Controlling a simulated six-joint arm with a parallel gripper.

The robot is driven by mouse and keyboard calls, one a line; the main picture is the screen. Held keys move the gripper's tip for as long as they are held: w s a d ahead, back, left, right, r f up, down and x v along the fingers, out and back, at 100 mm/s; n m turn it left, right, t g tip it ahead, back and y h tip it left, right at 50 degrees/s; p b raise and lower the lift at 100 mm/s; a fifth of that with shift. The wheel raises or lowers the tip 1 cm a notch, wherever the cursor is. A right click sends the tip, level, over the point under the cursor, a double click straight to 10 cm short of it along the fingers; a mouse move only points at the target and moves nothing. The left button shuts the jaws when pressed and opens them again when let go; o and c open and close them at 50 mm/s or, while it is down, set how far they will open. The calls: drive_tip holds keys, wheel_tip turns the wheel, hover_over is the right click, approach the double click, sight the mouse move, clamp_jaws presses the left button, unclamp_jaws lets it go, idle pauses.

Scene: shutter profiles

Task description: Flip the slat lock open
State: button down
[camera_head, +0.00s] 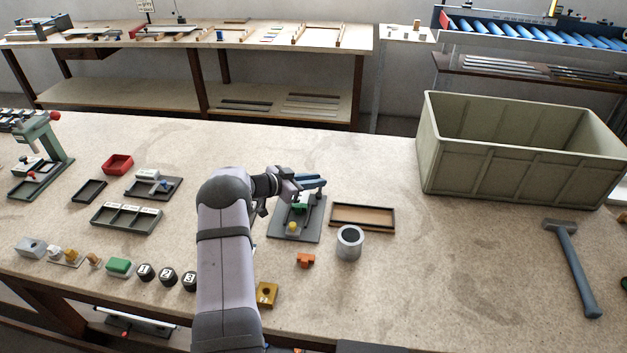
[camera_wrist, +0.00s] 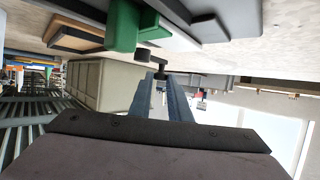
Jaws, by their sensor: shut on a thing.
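My gripper (camera_head: 318,183), with blue fingers, is over the fixture's far end. In the wrist view the green block (camera_wrist: 122,25) shows above the fingers. My gripper there (camera_wrist: 161,80) is shut on a small dark part (camera_wrist: 160,73), seemingly the lock's lever, partly hidden between the fingertips. Whether the lock is open or closed, I cannot tell.
A shallow brown-bottomed tray (camera_head: 363,217) and a grey cup (camera_head: 349,243) stand right of the fixture. An orange piece (camera_head: 306,260) lies in front. A large olive crate (camera_head: 515,165) and a hammer (camera_head: 573,270) are farther right. The bench beyond the fixture is clear.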

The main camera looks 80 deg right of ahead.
idle(0.4)
drive_tip(key=c, duration=1.7)
unclamp_jaws()
drive_tip(key=shift+s, duration=0.1)
drive_tip(key=shift+r, duration=0.1)
drive_tip(key=shift+b+v, duration=1.1)
drive_tip(key=shift+v, duration=2.55)
